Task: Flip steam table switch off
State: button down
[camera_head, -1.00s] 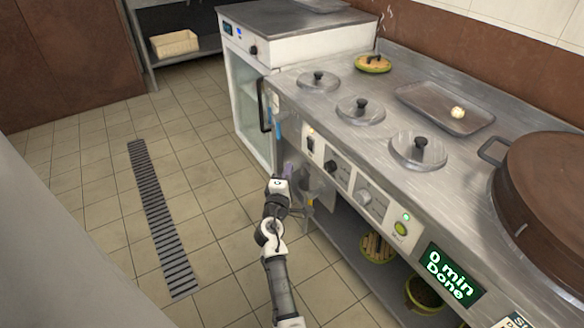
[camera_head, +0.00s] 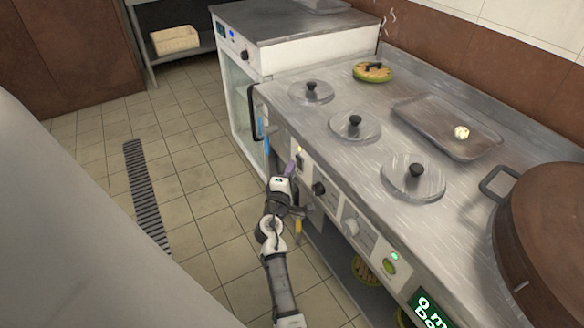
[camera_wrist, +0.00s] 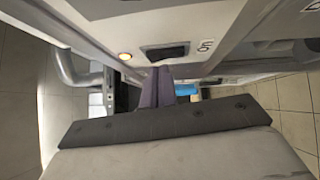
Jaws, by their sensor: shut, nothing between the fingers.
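The steam table (camera_head: 350,95) has a white front panel with a small black rocker switch (camera_head: 300,162) near its left end. In the wrist view the switch (camera_wrist: 166,52) sits in the panel beside a glowing amber lamp (camera_wrist: 125,57). The lamp also glows in the head view (camera_head: 299,149). My gripper (camera_head: 290,168) is shut and empty, its purple fingertips close in front of the panel by the switch. In the wrist view the fingertips (camera_wrist: 158,86) appear just below the switch; I cannot tell whether they touch it. The rocker's tilt is too small to read.
Round lids (camera_head: 355,123) and a tray (camera_head: 445,125) are on top. The tiled floor to the left is clear.

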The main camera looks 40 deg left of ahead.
jog(key=shift+w+d+r, duration=0.1)
jog(key=shift+w, duration=0.15)
jog(key=shift+w+d+r, duration=0.1)
jog(key=shift+w+r, duration=0.05)
jog(key=shift+w, duration=0.05)
dwell(0.4)
